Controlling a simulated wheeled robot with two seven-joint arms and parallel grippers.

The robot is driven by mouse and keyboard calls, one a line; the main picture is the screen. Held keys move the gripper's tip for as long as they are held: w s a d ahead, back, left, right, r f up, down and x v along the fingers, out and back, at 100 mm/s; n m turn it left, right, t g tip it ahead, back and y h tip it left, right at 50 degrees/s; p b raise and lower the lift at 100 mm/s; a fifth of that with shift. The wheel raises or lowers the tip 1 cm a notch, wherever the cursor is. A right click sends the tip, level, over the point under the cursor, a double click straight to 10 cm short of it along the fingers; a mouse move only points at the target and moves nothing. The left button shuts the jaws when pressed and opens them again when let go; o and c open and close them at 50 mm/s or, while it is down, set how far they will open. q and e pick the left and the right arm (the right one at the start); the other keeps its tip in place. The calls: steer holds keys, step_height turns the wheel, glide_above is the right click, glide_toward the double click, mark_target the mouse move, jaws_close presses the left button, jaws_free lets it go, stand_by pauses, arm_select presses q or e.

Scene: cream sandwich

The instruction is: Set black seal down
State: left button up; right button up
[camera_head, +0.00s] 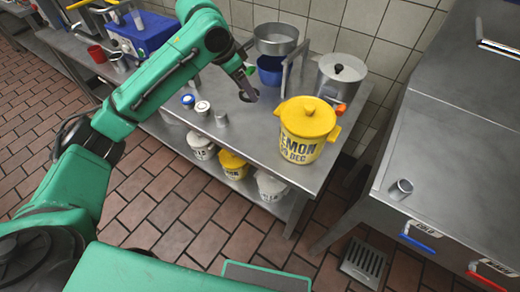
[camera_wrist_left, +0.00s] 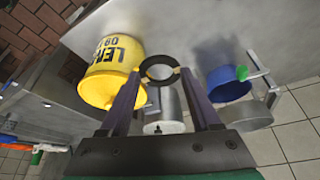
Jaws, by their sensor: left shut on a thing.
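The black seal (camera_wrist_left: 159,58), a dark ring, is held between the two fingertips of my left gripper (camera_head: 246,88). My left gripper is shut on it, with the ring upheld at the finger ends in the left wrist view. In the head view the seal (camera_head: 249,97) is small and dark at the gripper's tip, over the steel table (camera_head: 235,125). I cannot tell whether it touches the tabletop. My right gripper is not in view.
A yellow lemon tub (camera_head: 305,130) stands right of the gripper. A lidded pot (camera_head: 340,76), a blue bowl (camera_head: 270,70) and a metal pan (camera_head: 276,38) stand behind. Small jars (camera_head: 202,107) stand at left.

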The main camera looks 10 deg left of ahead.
arm_select(q)
glide_above(250, 137)
steer(key=a, duration=0.1)
step_height(250, 137, down, 10)
steer(key=f, duration=0.6)
steer(key=s+f, duration=0.1)
steer(key=f, duration=0.1)
steer(key=shift+f, duration=0.4)
steer(key=shift+d, duration=0.1)
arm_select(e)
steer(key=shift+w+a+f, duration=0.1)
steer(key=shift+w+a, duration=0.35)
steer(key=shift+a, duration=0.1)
arm_select(q)
steer(key=o, duration=1.3)
steer(key=shift+f, duration=0.1)
steer(key=v, duration=1.2)
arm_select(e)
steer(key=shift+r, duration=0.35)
